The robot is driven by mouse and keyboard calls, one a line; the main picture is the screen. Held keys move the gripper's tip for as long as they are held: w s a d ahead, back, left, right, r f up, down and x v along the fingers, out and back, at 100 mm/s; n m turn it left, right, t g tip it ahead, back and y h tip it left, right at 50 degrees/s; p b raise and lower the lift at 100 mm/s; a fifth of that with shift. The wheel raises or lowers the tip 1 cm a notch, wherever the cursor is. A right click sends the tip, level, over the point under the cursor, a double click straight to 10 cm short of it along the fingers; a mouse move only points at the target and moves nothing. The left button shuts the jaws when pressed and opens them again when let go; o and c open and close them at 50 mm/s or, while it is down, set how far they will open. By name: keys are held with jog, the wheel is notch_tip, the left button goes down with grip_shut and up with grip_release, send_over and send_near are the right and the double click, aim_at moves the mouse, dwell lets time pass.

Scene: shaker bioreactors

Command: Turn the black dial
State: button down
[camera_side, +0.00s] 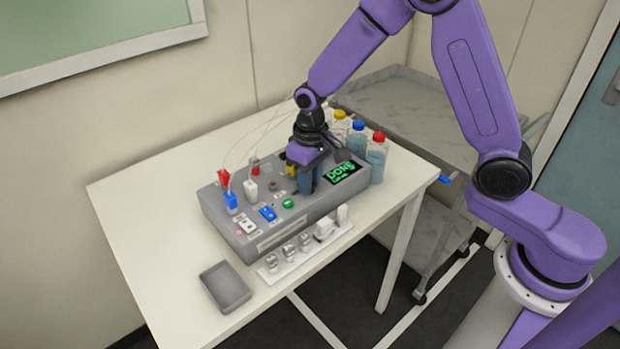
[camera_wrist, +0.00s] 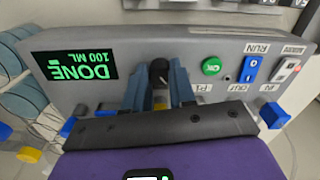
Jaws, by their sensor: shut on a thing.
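The black dial (camera_wrist: 159,72) is on the sloped face of the grey machine (camera_side: 270,237), between the display and the green OK button. My gripper (camera_wrist: 160,80) has its two blue-grey fingers on either side of the dial, shut on it. In the side view my gripper (camera_side: 310,190) reaches down onto the machine and hides the dial. The display (camera_wrist: 74,64) shows green text reading DONE and 100 ML, upside down in the wrist view.
The green OK button (camera_wrist: 211,66), a blue RUN switch (camera_wrist: 251,68) and a white switch (camera_wrist: 286,69) sit beside the dial. Bottles with coloured caps (camera_side: 376,158) stand behind the machine. A small grey tray (camera_side: 225,287) lies at the table's front left.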

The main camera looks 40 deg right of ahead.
jog(key=shift+w+n, duration=0.1)
jog(key=shift+n, duration=2.1)
jog(key=c, duration=0.9)
grip_release()
jog(key=shift+r, duration=0.1)
notch_tip(320, 180, up, 17)
jog(key=shift+d+r, duration=0.1)
jog(key=shift+r, duration=0.05)
